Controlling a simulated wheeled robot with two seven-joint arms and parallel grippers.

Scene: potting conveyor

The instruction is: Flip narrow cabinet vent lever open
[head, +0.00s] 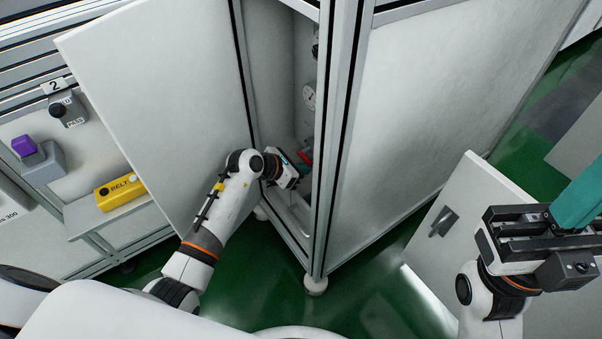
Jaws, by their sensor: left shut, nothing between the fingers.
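The narrow cabinet (281,70) stands at the middle with its door (165,90) swung open to the left. Inside it, a small red part (306,155), which may be the vent lever, shows low down near the right post. My left gripper (300,166) reaches into the cabinet opening right beside this red part. Its fingers are shut with nothing between them. I cannot tell whether they touch the red part, and the gripper and post hide some of it.
A round gauge (309,96) sits above the red part inside the cabinet. The cabinet's metal corner post (338,130) stands just right of my left gripper. A yellow belt box (120,191) and a purple button (24,146) are at the left. Green floor (365,285) is clear in front.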

